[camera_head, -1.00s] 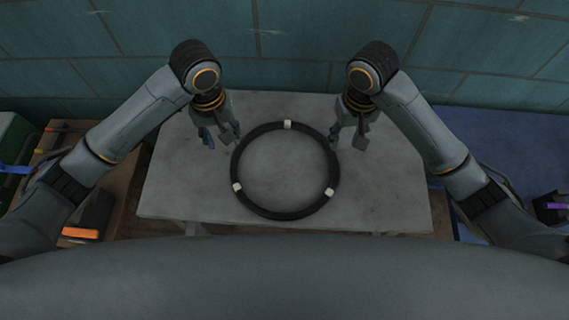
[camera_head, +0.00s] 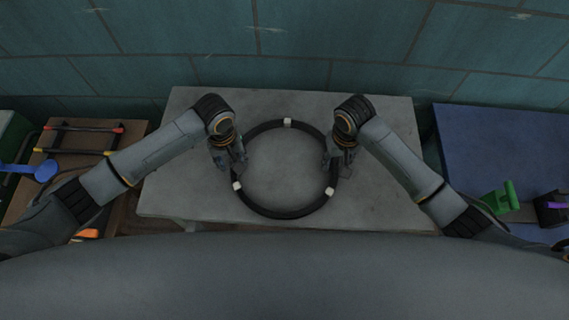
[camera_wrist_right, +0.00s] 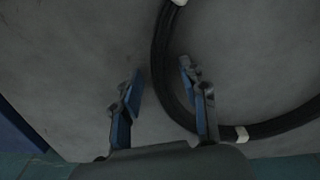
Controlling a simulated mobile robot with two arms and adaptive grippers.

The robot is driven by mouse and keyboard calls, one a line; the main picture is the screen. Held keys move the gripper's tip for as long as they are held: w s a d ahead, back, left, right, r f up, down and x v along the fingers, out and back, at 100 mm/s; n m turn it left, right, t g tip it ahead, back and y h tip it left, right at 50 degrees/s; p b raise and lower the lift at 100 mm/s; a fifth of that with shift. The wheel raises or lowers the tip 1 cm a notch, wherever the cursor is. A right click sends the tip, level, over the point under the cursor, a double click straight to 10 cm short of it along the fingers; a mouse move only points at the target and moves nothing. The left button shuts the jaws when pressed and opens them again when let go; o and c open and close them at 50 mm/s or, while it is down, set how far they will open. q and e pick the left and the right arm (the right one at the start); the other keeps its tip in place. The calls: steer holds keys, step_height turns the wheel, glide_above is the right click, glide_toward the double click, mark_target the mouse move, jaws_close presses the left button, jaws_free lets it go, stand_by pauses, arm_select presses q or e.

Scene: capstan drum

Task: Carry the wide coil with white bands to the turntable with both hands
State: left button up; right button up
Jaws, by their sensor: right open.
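The wide black coil with white bands (camera_head: 285,213) lies flat on the grey table, with three bands showing. My right gripper (camera_head: 338,168) is over the coil's right side. In the right wrist view its open fingers (camera_wrist_right: 160,68) are on either side of the coil (camera_wrist_right: 156,45), which is not gripped; I cannot tell the exact height between them. My left gripper (camera_head: 232,164) is at the coil's left side, its fingers looking apart; whether they straddle the coil is unclear. No turntable is seen.
The grey table (camera_head: 385,205) is otherwise bare. At left, a wooden surface holds a red-and-black frame (camera_head: 85,128) and a blue ladle-like item (camera_head: 45,171). At right, a blue table (camera_head: 500,150) carries a green item (camera_head: 502,198). A teal wall (camera_head: 330,45) stands behind.

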arm_select(q)
steer(key=shift+f, duration=0.1)
arm_select(e)
steer(key=shift+f, duration=0.1)
arm_select(q)
jaws_close()
arm_select(e)
jaws_close()
arm_select(q)
steer(key=shift+w, duration=0.15)
arm_select(e)
steer(key=shift+w, duration=0.1)
